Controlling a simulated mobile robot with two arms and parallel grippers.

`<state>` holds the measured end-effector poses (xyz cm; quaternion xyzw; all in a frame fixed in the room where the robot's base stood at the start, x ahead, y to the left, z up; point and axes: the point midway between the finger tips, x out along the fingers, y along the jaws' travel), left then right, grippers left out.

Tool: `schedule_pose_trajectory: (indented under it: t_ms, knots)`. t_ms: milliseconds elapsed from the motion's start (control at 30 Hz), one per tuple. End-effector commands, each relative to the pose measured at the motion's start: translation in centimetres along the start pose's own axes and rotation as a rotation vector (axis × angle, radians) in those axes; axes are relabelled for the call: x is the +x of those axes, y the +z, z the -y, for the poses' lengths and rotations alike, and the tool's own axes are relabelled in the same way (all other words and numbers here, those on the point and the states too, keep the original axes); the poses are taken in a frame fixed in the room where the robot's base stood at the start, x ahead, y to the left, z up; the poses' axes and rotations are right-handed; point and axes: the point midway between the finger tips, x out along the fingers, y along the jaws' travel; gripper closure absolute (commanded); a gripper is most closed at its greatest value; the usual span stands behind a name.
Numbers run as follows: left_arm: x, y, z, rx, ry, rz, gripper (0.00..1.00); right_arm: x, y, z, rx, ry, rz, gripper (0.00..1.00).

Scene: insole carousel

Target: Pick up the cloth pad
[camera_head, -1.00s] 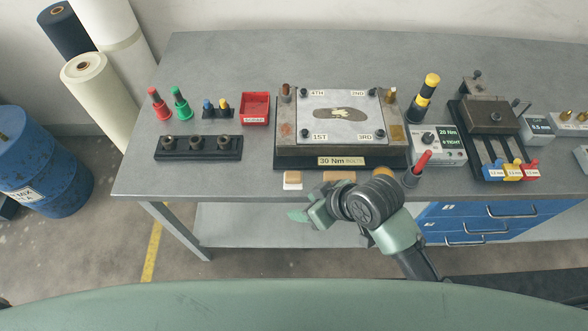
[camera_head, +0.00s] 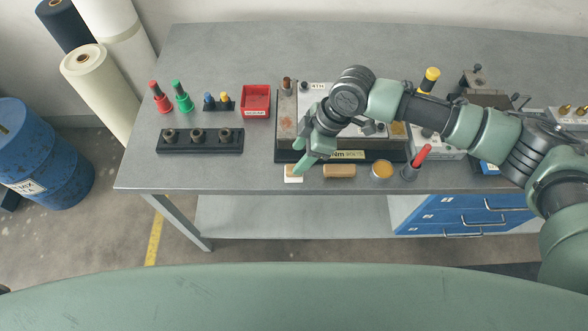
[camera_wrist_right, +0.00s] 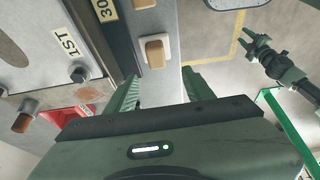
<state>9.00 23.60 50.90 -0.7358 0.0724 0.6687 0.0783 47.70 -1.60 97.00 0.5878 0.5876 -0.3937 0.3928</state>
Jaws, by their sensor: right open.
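The cloth pad (camera_head: 293,174) appears to be the small white pad with a tan block on top, near the front edge of the bench.
A tan block (camera_head: 339,171) and a round tin (camera_head: 382,170) stand to the right of the pad. A fixture plate (camera_head: 285,155) lies close behind, partly hidden by my arm. A red tray (camera_head: 255,104) and a black holder (camera_head: 200,142) are left. The front-left bench top is clear.

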Motion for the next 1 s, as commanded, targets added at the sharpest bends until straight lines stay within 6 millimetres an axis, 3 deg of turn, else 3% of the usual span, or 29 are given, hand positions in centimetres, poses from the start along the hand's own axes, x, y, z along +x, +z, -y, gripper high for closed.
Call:
schedule_pose_trajectory:
  t_ms: [433, 733, 767, 933, 1000]
  knots:
    - [-2.6, -0.1, -0.1, 0.003, 0.002, 0.002, 0.64, 5.5, 1.4, -0.4, 0.000, -0.001, -0.001, 0.47]
    - [-2.6, 0.0, -0.2, 0.003, 0.003, 0.003, 0.64, 6.2, 1.5, -0.4, 0.000, 0.001, -0.001, 0.47]
    - [-2.6, 0.0, -0.2, 0.003, 0.003, 0.003, 0.64, 6.2, 1.5, -0.4, 0.000, 0.001, -0.001, 0.53]
    - [-2.6, 0.0, -0.2, 0.002, 0.003, 0.004, 0.64, 6.2, 1.5, -0.4, 0.000, 0.001, -0.001, 1.00]
    - [-2.6, 0.0, -0.2, 0.002, 0.003, 0.004, 0.64, 6.2, 1.5, -0.4, 0.000, 0.001, -0.001, 1.00]
